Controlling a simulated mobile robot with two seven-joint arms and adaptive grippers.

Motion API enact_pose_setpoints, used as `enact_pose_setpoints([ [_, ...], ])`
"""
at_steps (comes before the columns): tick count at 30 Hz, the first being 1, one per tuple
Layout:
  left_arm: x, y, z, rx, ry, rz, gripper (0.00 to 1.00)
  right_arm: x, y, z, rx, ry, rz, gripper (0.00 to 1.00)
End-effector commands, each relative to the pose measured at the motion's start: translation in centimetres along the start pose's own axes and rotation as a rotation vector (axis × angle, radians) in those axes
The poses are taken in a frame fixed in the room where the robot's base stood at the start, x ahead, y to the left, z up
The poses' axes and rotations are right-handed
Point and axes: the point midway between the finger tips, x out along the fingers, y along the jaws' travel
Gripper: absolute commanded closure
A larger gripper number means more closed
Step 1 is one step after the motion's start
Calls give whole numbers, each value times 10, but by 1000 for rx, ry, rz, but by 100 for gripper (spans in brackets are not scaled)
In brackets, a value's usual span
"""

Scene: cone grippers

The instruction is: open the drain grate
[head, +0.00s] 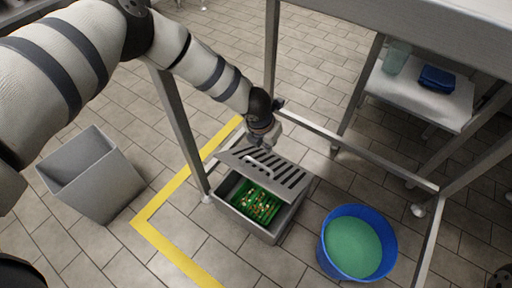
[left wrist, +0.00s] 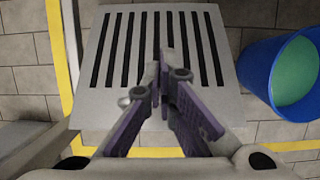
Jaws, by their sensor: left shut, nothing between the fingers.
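A green basket (head: 254,208) with small light pieces shows inside. In the left wrist view the grate (left wrist: 118,107) fills the middle, with its dark slots behind my fingers. My left gripper (left wrist: 161,70) is shut and empty, close to the grate. In the head view it is at the grate's far side (head: 263,143); contact cannot be told.
A blue bucket (head: 328,262) of green liquid stands right of the box. A grey bin (head: 105,195) stands at the left. Metal table legs (head: 180,130) and a rail (head: 365,153) surround the box. Yellow tape (head: 169,199) marks the floor.

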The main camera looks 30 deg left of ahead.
Motion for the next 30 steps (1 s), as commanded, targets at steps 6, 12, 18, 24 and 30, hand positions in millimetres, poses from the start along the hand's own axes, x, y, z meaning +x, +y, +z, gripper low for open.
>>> enact_pose_setpoints([
  [6, -4, 1, 16, -2, 4, 3, 100, 6, -1, -2, -2, -8, 0, 100],
  [12, -4, 1, 16, -3, 5, 4, 100, 6, -1, -2, -2, -8, 0, 100],
  [18, -4, 1, 15, -4, 6, 4, 100, 6, -1, -2, -2, -8, 0, 100],
  [24, -4, 1, 15, -4, 7, 5, 100, 6, -1, -2, -2, -8, 0, 100],
  [30, -3, 1, 14, -4, 7, 5, 100, 6, -1, -2, -2, -8, 0, 100],
])
